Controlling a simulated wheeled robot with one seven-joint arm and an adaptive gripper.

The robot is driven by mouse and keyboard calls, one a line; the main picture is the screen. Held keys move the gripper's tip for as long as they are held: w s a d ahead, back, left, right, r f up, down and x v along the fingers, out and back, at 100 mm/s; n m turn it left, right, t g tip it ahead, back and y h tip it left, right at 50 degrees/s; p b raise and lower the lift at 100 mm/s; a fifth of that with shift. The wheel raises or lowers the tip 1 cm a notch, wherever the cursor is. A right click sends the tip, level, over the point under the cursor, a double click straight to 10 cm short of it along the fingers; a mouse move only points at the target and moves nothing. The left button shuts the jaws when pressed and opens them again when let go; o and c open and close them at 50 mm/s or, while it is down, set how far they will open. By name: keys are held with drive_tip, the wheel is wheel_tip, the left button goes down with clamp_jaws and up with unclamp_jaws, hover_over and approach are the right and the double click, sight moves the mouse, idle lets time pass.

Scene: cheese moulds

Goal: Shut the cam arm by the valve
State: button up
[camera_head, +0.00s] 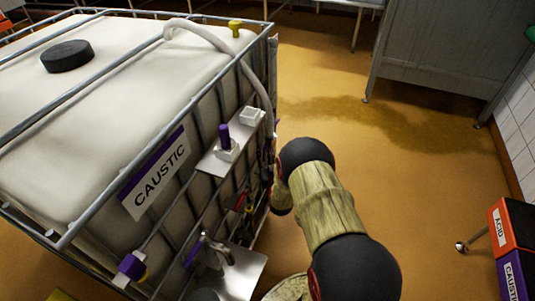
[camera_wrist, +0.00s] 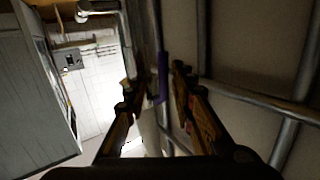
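In the head view, a white caged tank (camera_head: 110,90) labelled CAUSTIC fills the left. In the head view, my arm reaches down along the tank's right side, and my fingers are mostly hidden.
Cage bars (camera_wrist: 255,101) run close to the right of my gripper. Orange and purple boxes (camera_head: 512,226) stand at far right.

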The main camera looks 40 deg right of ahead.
drive_tip(key=shift+a, duration=0.1)
drive_tip(key=v, duration=1.2)
drive_tip(key=shift+o, duration=0.3)
drive_tip(key=shift+s+r, duration=0.1)
